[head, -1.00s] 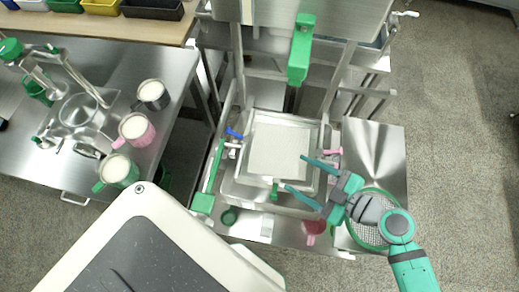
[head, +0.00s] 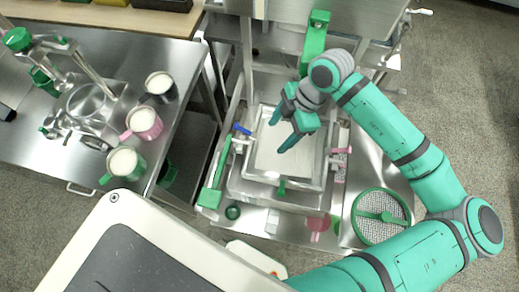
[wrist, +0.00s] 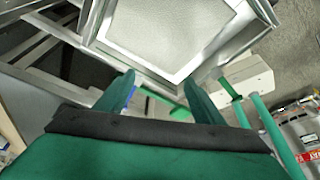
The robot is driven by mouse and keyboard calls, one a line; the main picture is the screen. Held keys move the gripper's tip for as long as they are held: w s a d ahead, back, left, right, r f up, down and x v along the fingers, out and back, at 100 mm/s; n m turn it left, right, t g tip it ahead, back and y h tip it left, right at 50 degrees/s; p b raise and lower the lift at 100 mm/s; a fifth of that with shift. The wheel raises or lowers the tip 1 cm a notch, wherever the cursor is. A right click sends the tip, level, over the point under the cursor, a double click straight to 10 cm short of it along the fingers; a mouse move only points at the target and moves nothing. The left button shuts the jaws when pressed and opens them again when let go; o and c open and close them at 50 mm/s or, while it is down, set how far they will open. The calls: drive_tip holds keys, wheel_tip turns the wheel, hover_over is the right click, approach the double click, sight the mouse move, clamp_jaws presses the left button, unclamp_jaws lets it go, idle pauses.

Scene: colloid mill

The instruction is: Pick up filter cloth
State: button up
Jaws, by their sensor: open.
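The filter cloth appears to be the pale, flat square sheet (head: 290,160) lying inside a square metal frame (head: 253,180) in the middle of the head view. It also shows at the top of the wrist view (wrist: 175,35), flat within its metal border. My gripper (head: 277,136) is open and empty, with its two fingers above the upper left part of the sheet. In the wrist view the two fingertips (wrist: 162,85) are apart, and the sheet lies beyond them. I cannot tell the exact height of the fingers over the sheet. My gripper hides part of the frame's back edge.
A green-rimmed round sieve (head: 381,205) lies to the right of the frame. Blue (head: 242,129) and pink (head: 341,150) handles flank the frame, and a green bar (head: 221,163) stands at its left. Several filled mugs stand on the left steel table (head: 60,160).

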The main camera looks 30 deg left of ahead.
drive_tip(key=shift+x, duration=4.95)
clamp_jaws()
wheel_tip(320, 180, up, 12)
wheel_tip(320, 180, up, 9)
hover_over(263, 153)
drive_tip(key=shift+w+d, duration=0.45)
